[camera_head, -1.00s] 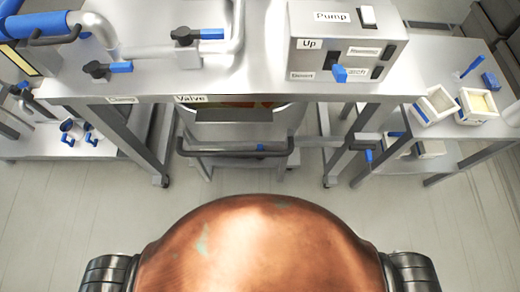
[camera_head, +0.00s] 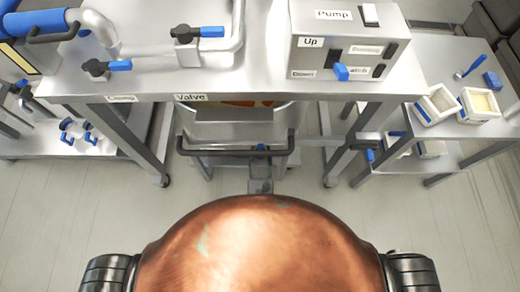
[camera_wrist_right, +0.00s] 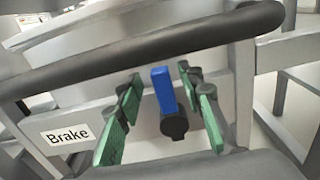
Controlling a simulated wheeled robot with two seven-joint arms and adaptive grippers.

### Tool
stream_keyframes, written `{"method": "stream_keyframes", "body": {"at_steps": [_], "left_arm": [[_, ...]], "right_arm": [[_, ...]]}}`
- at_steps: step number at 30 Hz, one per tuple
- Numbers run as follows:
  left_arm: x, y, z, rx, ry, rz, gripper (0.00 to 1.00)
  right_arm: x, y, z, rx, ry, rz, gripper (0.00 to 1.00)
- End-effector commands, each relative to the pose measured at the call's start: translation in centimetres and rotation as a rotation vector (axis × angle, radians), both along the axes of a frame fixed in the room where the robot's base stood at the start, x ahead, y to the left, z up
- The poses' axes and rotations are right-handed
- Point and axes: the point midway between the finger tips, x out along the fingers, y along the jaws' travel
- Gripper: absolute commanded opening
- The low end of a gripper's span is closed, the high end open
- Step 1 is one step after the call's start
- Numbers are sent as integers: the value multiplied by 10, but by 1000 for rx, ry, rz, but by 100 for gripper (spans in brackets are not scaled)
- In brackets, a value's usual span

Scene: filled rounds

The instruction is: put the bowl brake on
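The brake lever is a short blue handle (camera_wrist_right: 164,90) on a round black hub, mounted on the grey panel of the bowl's trolley. It points up in the right wrist view, with a white "Brake" label (camera_wrist_right: 68,136) to its left. My right gripper (camera_wrist_right: 162,97) is open, its green-padded fingers apart on either side of the lever. I cannot tell if a finger touches it. In the head view the lever shows as a small blue spot (camera_head: 261,147), and part of my right gripper (camera_head: 260,180) shows just below it. My left gripper is not in view.
A dark handle bar (camera_head: 225,152) runs along the trolley front and crosses above the lever in the wrist view (camera_wrist_right: 150,45). The steel table (camera_head: 250,78) with valves and the pump box (camera_head: 345,45) overhangs the bowl (camera_head: 240,112). The floor on both sides is clear.

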Motion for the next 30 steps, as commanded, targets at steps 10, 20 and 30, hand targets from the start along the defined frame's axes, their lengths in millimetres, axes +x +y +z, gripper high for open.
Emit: {"method": "stream_keyframes", "body": {"at_steps": [10,20,30], "left_arm": [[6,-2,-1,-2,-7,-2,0],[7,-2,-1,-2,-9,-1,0],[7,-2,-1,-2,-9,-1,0]], "right_arm": [[16,0,0,2,2,-1,35],[16,0,0,2,2,0,20],[16,0,0,2,2,0,0]]}}
